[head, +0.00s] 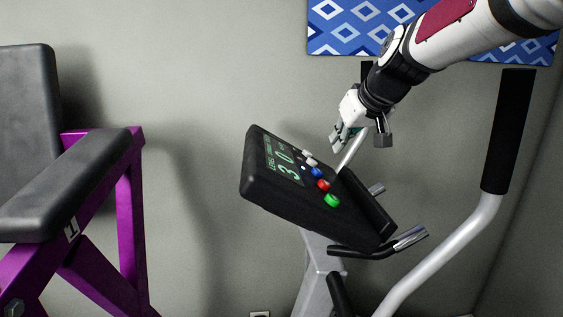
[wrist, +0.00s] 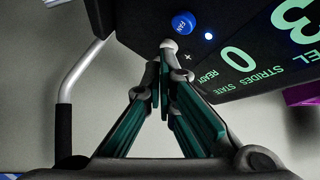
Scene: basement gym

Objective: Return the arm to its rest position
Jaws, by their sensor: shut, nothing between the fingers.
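My gripper (head: 337,143) is above the console of an exercise machine, at the upper right of the head view. In the wrist view my gripper (wrist: 161,68) has its fingertips together with nothing between them. The tips are close to a pale button beside a plus sign; I cannot tell whether they touch it. The dark console (head: 285,196) is tilted and also fills the top of the wrist view (wrist: 140,18). Its green display shows a 3 and, in the wrist view, a 0 for strides and the state READY. My arm reaches in from the upper right.
The console carries green (head: 332,200), red (head: 323,185) and blue (head: 317,173) buttons. A handlebar (head: 508,130) rises at the right. A purple-framed bench (head: 132,220) with black pads stands at the left. A blue patterned panel (head: 345,28) hangs behind my arm.

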